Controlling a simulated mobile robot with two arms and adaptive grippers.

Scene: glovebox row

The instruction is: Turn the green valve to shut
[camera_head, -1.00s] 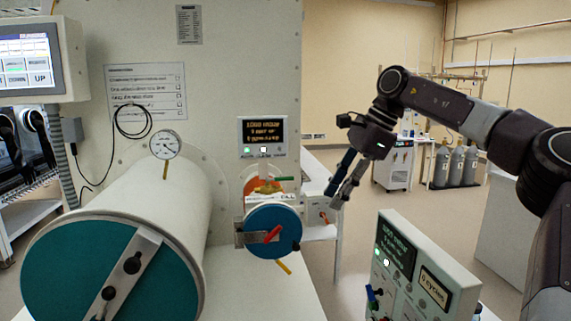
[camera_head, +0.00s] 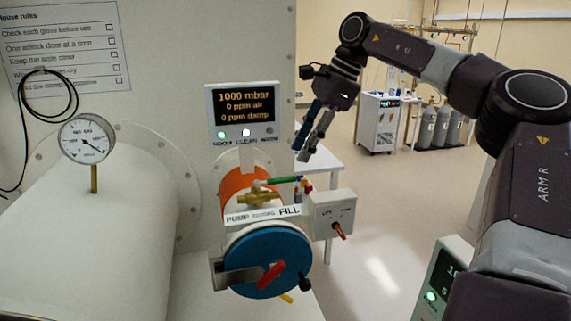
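The green valve handle (camera_head: 282,180) lies roughly level, pointing right from a brass valve body (camera_head: 258,196) on top of the small antechamber. The plate in front of it reads PUMP and FILL. A red and yellow tip shows just right of the handle. My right gripper (camera_head: 301,151) hangs above and to the right of the green handle, fingers pointing down and left. A narrow gap shows between its fingers, and it holds nothing. It looks apart from the handle, though depth is hard to judge. My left gripper is out of view.
The small antechamber has a blue door (camera_head: 268,262) with a red handle (camera_head: 270,275). A grey switch box (camera_head: 333,212) stands close right of the valve. A display (camera_head: 246,110) reading 1000 mbar is above. A large white cylinder with a gauge (camera_head: 87,139) fills the left.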

